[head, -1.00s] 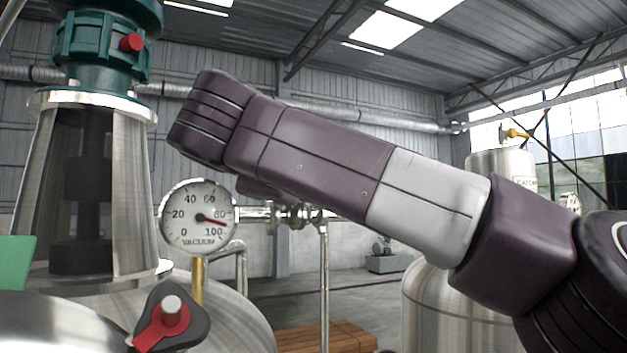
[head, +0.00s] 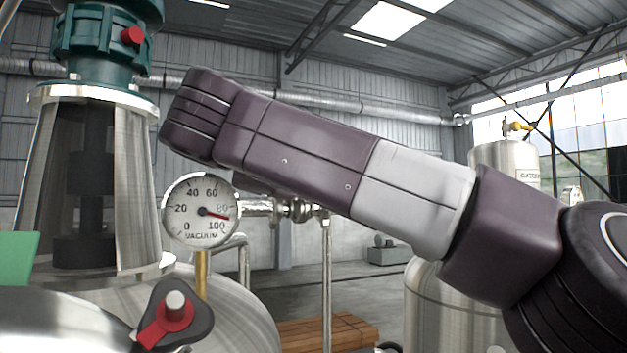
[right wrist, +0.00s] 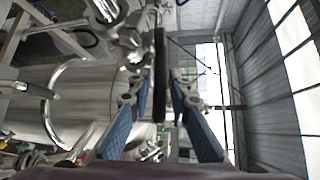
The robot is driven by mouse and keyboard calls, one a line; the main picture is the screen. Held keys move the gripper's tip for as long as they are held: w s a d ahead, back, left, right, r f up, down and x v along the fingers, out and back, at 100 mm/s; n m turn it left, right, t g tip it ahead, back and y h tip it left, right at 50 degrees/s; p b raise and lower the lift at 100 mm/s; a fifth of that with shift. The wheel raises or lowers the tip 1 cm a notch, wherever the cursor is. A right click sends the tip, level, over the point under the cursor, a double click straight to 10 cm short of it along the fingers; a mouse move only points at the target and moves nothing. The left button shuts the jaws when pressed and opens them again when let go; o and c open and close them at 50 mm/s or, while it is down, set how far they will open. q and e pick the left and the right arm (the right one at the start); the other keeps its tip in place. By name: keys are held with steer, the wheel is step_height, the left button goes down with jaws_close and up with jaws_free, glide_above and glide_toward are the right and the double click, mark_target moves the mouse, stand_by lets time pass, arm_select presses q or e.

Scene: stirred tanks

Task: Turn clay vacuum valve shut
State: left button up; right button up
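In the head view, my right arm crosses from the right, and its gripper is hidden behind the dark arm link. In the right wrist view, my right gripper (right wrist: 162,85) is open, with blue-padded fingers spread. A thin dark disc (right wrist: 160,65), perhaps a valve handwheel seen edge-on, stands between the fingertips; contact cannot be told. No clay-coloured valve can be made out. The vacuum gauge (head: 202,211) reads a little above 80. A pipe with a fitting (head: 296,210) runs right from it, partly behind my arm. My left gripper is not in view.
A steel tank with a green-topped mixer (head: 100,170) stands at left, with a red-and-black knob (head: 172,316) in front. Another steel tank (head: 440,310) is at right, below my arm. Wooden planks (head: 325,333) lie on the floor.

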steer(key=v, duration=1.2)
steer(key=shift+f, duration=0.1)
